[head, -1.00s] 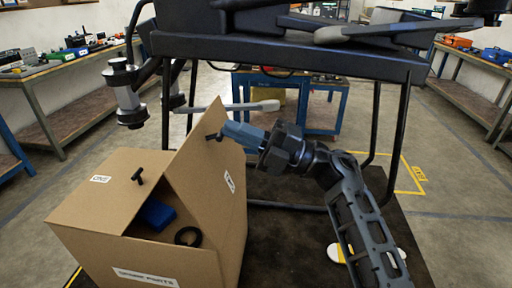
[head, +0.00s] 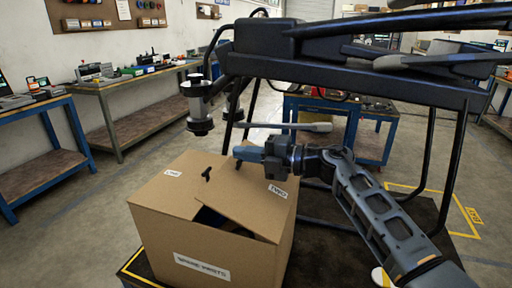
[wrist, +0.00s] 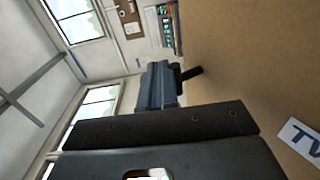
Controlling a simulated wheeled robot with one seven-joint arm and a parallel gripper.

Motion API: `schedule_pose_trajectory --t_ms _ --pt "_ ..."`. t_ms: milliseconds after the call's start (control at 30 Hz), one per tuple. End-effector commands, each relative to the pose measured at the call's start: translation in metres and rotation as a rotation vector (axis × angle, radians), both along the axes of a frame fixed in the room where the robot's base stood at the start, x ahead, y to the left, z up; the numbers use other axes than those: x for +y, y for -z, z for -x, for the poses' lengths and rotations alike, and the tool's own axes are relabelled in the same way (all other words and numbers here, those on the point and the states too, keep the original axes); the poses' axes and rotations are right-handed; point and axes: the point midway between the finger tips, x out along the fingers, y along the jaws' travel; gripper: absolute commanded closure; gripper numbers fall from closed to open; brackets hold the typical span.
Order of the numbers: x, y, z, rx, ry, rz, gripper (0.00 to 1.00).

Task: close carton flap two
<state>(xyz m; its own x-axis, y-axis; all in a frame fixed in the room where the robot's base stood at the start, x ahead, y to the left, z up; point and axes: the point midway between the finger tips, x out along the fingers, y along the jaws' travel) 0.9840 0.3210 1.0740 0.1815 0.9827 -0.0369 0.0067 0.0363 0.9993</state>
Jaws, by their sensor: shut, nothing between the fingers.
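The cardboard carton (head: 200,245) stands at the lower centre of the head view. Flap two (head: 245,195), marked TWO, is tilted low over the right side of the opening, with a dark gap below its front edge. Flap one (head: 165,190), with a small label and a black T-shaped knob (head: 207,174), lies down on the left. My gripper (head: 244,154) is shut and empty at the upper edge of flap two, beside its dark knob. In the wrist view, the gripper fingers (wrist: 158,85) are next to flap two's brown face (wrist: 240,60); contact is unclear.
The drone's dark frame (head: 350,65) spans above and behind the carton, with a grey rod-like part (head: 300,127) near my gripper. A dark mat (head: 320,240) lies right of the carton. Workbenches (head: 110,85) line the left wall.

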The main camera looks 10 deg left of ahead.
Motion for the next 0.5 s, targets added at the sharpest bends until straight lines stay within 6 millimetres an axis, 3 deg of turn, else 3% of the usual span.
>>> schedule_pose_trajectory --t_ms 233,500 --pt "0.016 0.021 -0.004 0.022 0.001 0.143 1.00" --pt "0.024 0.036 -0.004 0.026 -0.001 0.134 1.00"
